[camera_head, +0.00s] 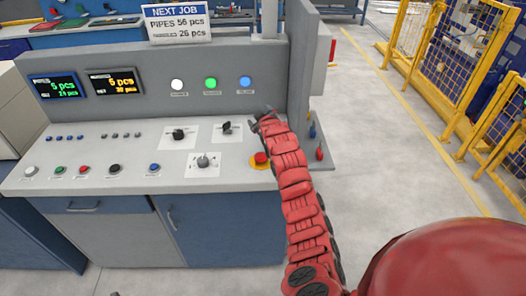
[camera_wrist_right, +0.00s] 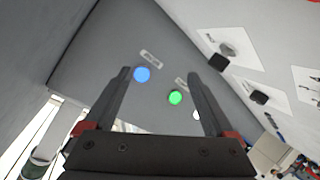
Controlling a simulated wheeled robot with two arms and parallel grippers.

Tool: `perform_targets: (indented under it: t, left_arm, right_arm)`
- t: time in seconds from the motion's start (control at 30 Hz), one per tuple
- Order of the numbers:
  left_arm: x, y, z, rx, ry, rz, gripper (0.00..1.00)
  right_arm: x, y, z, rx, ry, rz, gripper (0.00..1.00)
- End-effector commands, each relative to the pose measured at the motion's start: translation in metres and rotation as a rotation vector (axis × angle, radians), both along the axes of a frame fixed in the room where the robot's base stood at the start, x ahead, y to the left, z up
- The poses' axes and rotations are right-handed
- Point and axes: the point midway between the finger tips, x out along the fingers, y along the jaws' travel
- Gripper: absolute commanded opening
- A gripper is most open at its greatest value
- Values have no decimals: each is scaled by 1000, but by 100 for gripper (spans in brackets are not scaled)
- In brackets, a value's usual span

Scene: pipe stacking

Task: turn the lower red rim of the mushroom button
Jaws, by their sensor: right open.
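The red mushroom button (camera_head: 261,158) sits on a yellow round base (camera_head: 254,165) at the right end of the console's sloped top. My right arm passes just to the right of it. My right gripper (camera_head: 262,117) is above and behind the button, near the console's back panel, and not touching the button. In the right wrist view my right gripper (camera_wrist_right: 158,73) is open with nothing between its fingers, facing the blue lamp (camera_wrist_right: 142,74) and green lamp (camera_wrist_right: 175,97). The button does not show in that view. My left gripper is not in view.
The console carries black rotary switches (camera_head: 178,134), a grey knob (camera_head: 203,161) and several small push buttons (camera_head: 115,168). Two displays (camera_head: 113,82) are on the back panel. A grey upright wall (camera_head: 299,60) stands close to my right gripper. Yellow fencing (camera_head: 437,60) is far right.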

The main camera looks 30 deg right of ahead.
Motion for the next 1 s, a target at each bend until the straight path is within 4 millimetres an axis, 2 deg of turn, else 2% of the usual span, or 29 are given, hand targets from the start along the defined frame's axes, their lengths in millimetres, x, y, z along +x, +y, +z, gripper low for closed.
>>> perform_targets:
  t: [0.03, 0.1, 0.2, 0.4, 0.5, 0.67, 1.0]
  left_arm:
    - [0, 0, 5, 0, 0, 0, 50]
    - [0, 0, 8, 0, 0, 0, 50]
    - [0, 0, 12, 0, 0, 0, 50]
    - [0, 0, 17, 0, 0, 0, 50]
    - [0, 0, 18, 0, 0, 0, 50]
    - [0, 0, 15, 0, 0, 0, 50]
    - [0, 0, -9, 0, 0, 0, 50]
  right_arm:
    - [-3, -12, 13, 19, 83, -22, 89]
    - [-18, -24, 17, 64, 233, -39, 89]
    - [-49, -30, 29, 147, 427, -33, 89]
    - [-115, -10, 52, 313, 709, 69, 89]
    - [-137, 0, 58, 363, 784, 117, 89]
    - [-147, 6, 58, 385, 820, 144, 89]
    - [-132, 9, 17, 382, 819, 140, 89]
